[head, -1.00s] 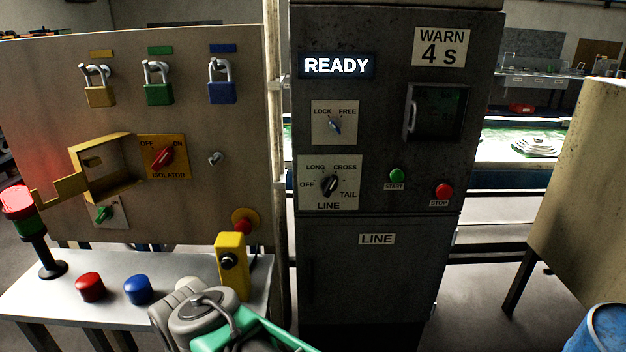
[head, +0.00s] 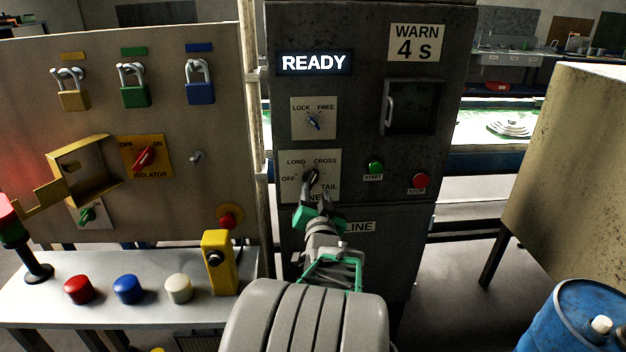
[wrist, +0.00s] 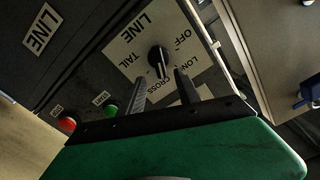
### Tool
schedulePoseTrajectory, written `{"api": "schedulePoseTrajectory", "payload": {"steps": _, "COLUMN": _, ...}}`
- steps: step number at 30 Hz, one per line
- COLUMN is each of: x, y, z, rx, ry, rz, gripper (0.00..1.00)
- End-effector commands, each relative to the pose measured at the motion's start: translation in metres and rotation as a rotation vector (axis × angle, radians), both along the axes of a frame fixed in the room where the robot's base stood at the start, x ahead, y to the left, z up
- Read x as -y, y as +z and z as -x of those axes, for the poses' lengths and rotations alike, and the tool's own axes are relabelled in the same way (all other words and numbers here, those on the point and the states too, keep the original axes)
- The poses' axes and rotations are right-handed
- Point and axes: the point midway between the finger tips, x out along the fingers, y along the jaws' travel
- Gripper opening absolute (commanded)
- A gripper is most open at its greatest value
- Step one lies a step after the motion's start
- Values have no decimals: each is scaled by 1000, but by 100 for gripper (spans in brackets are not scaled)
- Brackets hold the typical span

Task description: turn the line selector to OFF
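The line selector (head: 312,177) is a black knob on a white plate (head: 291,193) marked OFF, LONG, CROSS and TAIL on the dark cabinet. It also shows in the wrist view (wrist: 158,56), where its white mark appears to point toward CROSS. My gripper (head: 314,194) is just in front of and below the knob in the head view. In the wrist view its two grey fingers (wrist: 160,80) are spread apart, with the knob ahead of the gap between them. I see no clear contact.
START (head: 376,167) and STOP (head: 420,181) buttons sit right of the selector. A LOCK/FREE switch (head: 314,122) is above it, under a lit READY sign (head: 314,63). The isolator panel (head: 60,130) stands left; a yellow box (head: 219,262) stands on the bench below.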

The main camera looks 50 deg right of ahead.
Motion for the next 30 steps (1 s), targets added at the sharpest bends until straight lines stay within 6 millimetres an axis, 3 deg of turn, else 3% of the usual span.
{"api": "schedulePoseTrajectory", "payload": {"steps": 10, "x": 44, "y": 1, "z": -41, "rx": -4, "ry": 3, "rz": -2, "gripper": 40}}
{"api": "schedulePoseTrajectory", "payload": {"steps": 20, "x": 50, "y": 0, "z": -45, "rx": -4, "ry": 1, "rz": 0, "gripper": 40}}
{"api": "schedulePoseTrajectory", "payload": {"steps": 30, "x": 49, "y": 0, "z": -45, "rx": -5, "ry": 2, "rz": -1, "gripper": 12}}
